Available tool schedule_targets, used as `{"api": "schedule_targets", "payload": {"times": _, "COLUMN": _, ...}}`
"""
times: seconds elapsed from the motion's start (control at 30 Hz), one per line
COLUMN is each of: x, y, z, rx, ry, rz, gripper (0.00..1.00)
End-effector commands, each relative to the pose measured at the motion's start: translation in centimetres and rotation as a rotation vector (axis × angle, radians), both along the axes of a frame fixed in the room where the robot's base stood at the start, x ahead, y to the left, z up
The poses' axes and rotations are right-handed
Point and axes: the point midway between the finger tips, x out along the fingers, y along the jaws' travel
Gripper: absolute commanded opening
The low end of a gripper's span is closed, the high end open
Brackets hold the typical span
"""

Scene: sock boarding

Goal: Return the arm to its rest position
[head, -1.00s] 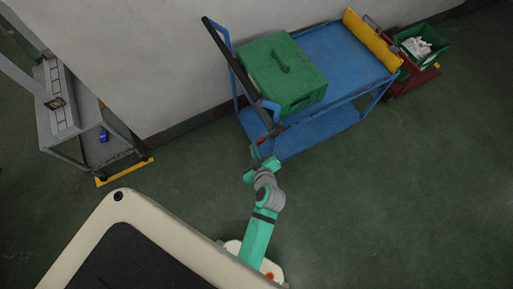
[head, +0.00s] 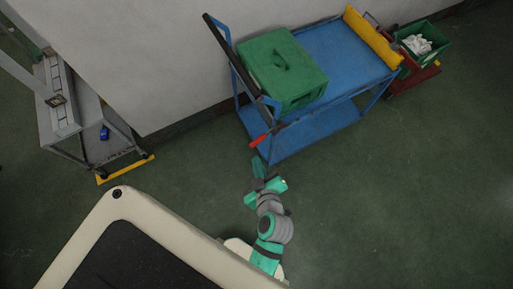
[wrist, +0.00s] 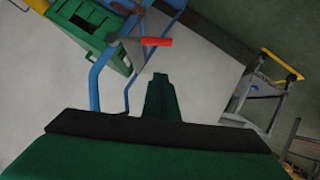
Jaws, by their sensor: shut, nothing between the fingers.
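My arm (head: 271,228) is green and grey and rises beside my pale body at the bottom centre of the head view. It is folded up in front of the blue cart. My gripper (head: 258,167) is at its upper end, over the floor, just short of the cart's near edge. In the wrist view my gripper (wrist: 160,80) is a narrow dark green shape in the lower middle. It is shut with nothing in it.
A red cart with a green crate (head: 424,40) stands beyond. A grey trolley (head: 103,150) stands at left. The floor at right is clear.

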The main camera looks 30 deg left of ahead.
Motion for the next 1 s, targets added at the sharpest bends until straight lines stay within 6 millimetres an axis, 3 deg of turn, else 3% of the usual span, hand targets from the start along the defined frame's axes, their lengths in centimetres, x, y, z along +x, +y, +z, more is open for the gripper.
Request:
{"api": "schedule_targets", "payload": {"times": 0.4, "x": 0.0, "y": 0.1, "z": 0.0, "rx": 0.0, "ry": 0.0, "rz": 0.002, "gripper": 0.0}}
{"api": "schedule_targets", "payload": {"times": 0.53, "x": -0.4, "y": -0.7, "z": -0.4, "rx": 0.008, "ry": 0.015, "rz": -0.045, "gripper": 0.0}}
{"api": "schedule_targets", "payload": {"times": 0.67, "x": -1.6, "y": -3.7, "z": -1.0, "rx": 0.043, "ry": 0.049, "rz": -0.208, "gripper": 0.0}}
{"api": "schedule_targets", "payload": {"times": 0.77, "x": -3.1, "y": -7.0, "z": -0.9, "rx": 0.093, "ry": 0.063, "rz": -0.384, "gripper": 0.0}}
{"api": "schedule_targets", "payload": {"times": 1.0, "x": -7.9, "y": -13.2, "z": 1.9, "rx": 0.261, "ry": 0.02, "rz": -0.727, "gripper": 0.0}}
